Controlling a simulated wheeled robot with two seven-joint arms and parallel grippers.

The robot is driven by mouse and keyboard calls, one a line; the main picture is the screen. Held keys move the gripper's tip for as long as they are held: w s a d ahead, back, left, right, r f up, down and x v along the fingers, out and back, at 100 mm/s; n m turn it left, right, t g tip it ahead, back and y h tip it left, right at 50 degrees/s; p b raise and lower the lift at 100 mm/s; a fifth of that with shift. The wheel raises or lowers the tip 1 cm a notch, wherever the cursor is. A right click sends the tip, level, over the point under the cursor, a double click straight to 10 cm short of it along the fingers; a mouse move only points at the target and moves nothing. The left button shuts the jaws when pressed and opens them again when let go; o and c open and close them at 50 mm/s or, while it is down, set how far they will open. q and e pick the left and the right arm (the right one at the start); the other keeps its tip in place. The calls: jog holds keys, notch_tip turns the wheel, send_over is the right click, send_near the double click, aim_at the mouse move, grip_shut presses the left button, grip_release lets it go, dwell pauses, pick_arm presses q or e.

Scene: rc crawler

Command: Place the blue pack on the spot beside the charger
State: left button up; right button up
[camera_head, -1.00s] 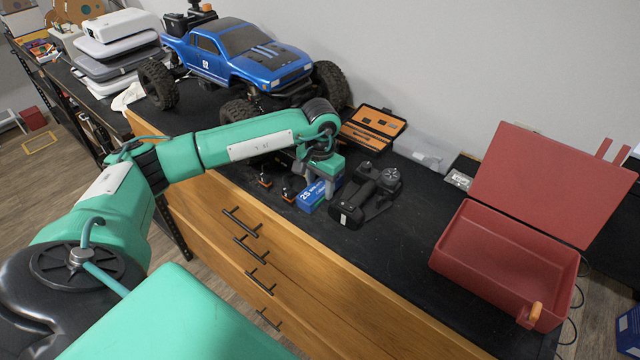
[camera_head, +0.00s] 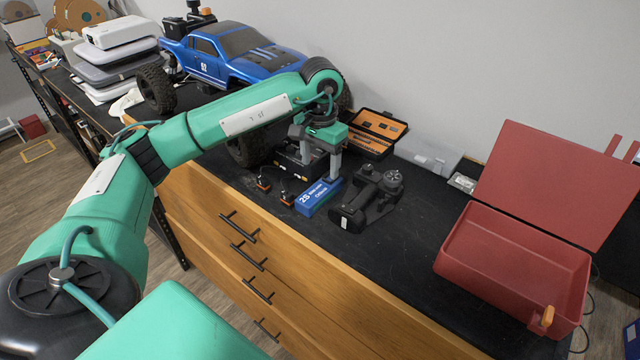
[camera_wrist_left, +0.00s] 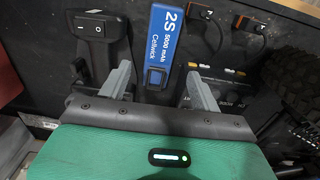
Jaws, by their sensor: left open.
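The blue pack (camera_head: 319,197) lies flat on the black worktop near its front edge, label up; it also shows in the left wrist view (camera_wrist_left: 167,35). My left gripper (camera_head: 321,166) is open and empty, just behind and above the pack's far end. Its two fingers stand apart in the left wrist view (camera_wrist_left: 158,76), with the pack ahead between their lines. A black box with orange marks, apparently the charger (camera_head: 288,160), is left of the pack, partly hidden by the gripper. Two leads with orange connectors (camera_head: 286,198) lie beside the pack's left side. I cannot make out a marked spot.
A black handheld controller (camera_head: 366,200) lies close to the pack's right. A blue truck (camera_head: 228,55) stands behind my arm. An open orange-lined tool case (camera_head: 374,133) is at the back. An open red box (camera_head: 515,250) stands at the right, with bare worktop (camera_head: 415,235) before it.

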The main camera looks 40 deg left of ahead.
pick_arm(q)
jog(key=shift+r+b, duration=0.5)
jog(key=shift+r, duration=1.5)
